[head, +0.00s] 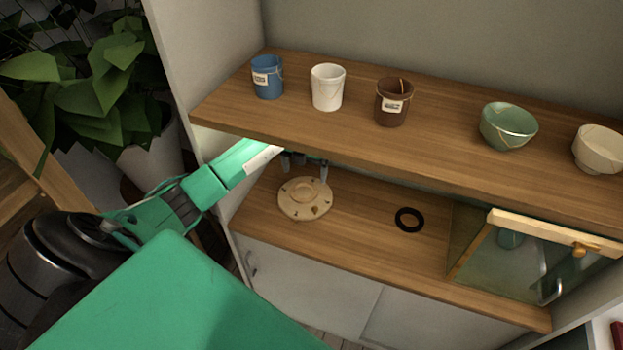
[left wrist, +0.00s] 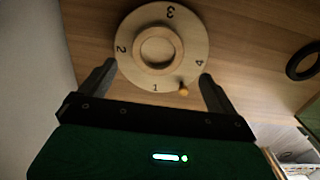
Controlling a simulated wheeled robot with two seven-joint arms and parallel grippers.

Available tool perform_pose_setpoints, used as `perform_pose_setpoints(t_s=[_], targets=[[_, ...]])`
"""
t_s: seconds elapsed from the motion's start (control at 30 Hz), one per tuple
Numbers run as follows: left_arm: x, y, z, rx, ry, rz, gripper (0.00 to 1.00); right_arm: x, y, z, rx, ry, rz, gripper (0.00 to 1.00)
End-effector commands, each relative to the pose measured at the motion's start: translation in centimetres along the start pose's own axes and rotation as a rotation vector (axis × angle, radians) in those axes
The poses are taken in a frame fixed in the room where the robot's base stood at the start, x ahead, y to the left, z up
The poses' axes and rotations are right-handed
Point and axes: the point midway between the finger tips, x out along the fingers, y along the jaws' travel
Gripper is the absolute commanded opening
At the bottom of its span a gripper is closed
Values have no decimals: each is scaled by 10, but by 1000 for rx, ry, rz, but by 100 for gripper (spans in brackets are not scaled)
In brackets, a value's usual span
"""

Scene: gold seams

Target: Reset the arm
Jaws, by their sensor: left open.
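My left arm comes in from the left in the head view, and its green forearm reaches under the upper shelf. My left gripper (head: 305,168) is open, with its fingers above the back of a round wooden dial (head: 305,199) on the lower shelf. In the left wrist view the open left gripper (left wrist: 157,85) has its fingers on either side of the near part of the numbered dial (left wrist: 160,18), with nothing held. The dial shows the numbers 1 to 4 and a small orange peg (left wrist: 184,91) near 1. My right gripper is not in view.
The upper shelf (head: 440,135) holds a blue cup (head: 267,77), white cup (head: 327,87), brown cup (head: 392,102), green bowl (head: 508,127) and cream bowl (head: 598,150). A black ring (head: 409,220) lies right of the dial. A glass-sided box (head: 500,262) stands at the right. A plant is at left.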

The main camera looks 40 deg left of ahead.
Motion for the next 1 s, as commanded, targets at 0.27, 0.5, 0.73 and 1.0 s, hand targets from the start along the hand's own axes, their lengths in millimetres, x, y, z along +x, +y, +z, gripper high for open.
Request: perform_pose_setpoints(t_s=[0.27,0.5,0.73,1.0], targets=[[-8,7,2,-1,2,0,95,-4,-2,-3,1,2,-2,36],[-8,6,2,-1,1,0,95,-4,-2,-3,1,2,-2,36],[-6,1,1,7,-5,-18,95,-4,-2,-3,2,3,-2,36],[6,-104,-17,114,-137,-416,95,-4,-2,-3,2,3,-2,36]])
